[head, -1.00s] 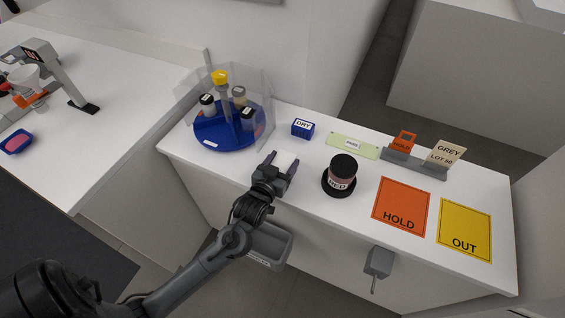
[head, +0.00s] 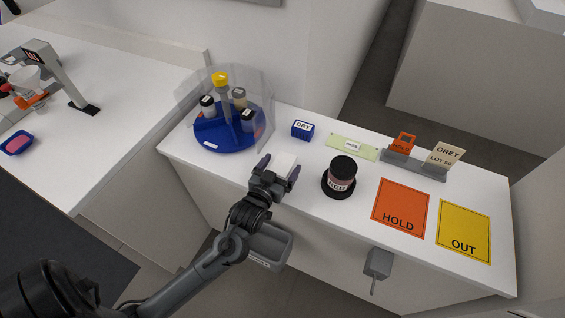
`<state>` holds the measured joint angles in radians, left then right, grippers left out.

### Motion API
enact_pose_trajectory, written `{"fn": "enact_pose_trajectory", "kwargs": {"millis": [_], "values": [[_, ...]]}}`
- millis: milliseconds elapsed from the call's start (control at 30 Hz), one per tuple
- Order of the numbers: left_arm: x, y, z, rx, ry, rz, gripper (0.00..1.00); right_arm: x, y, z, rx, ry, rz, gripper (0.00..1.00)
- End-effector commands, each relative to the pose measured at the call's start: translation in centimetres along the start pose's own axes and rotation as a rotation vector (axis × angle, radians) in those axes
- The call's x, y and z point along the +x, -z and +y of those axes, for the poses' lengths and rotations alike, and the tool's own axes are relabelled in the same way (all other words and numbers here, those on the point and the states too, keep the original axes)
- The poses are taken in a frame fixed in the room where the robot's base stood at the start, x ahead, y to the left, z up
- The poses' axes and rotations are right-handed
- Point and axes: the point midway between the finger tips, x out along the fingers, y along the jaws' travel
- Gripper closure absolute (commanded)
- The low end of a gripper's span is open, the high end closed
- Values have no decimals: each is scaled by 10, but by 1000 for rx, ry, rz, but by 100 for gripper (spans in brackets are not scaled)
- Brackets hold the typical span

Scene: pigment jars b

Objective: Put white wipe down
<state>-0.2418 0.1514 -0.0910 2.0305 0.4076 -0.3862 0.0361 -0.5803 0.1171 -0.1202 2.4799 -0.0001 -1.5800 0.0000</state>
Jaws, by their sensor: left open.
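The white wipe (head: 284,162) lies on the white counter near its front edge, left of the red jar. My left gripper (head: 279,170) is open, its two dark fingers spread on either side of the wipe. The near part of the wipe is hidden by the gripper, and I cannot tell whether a finger touches it. My right gripper is not in view.
A jar labelled RED (head: 342,174) stands on a black base to the right. A blue carousel (head: 226,135) with several jars and a clear shield is behind left. A blue DRY box (head: 303,130) stands behind. HOLD (head: 401,205) and OUT (head: 464,231) mats lie right.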

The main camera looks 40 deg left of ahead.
Motion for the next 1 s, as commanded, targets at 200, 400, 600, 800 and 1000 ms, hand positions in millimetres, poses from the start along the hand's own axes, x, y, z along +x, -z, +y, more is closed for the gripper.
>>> {"fn": "enact_pose_trajectory", "kwargs": {"millis": [200,400,600,800,1000], "values": [[-42,1,0,-1,0,-4,7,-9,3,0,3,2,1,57],[-76,1,0,-1,2,-3,7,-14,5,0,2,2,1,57],[-96,0,0,0,-1,-6,7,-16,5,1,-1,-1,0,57],[-106,-13,12,5,-51,-114,7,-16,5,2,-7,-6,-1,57],[-128,-44,36,45,-164,-379,7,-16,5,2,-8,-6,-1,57]]}}
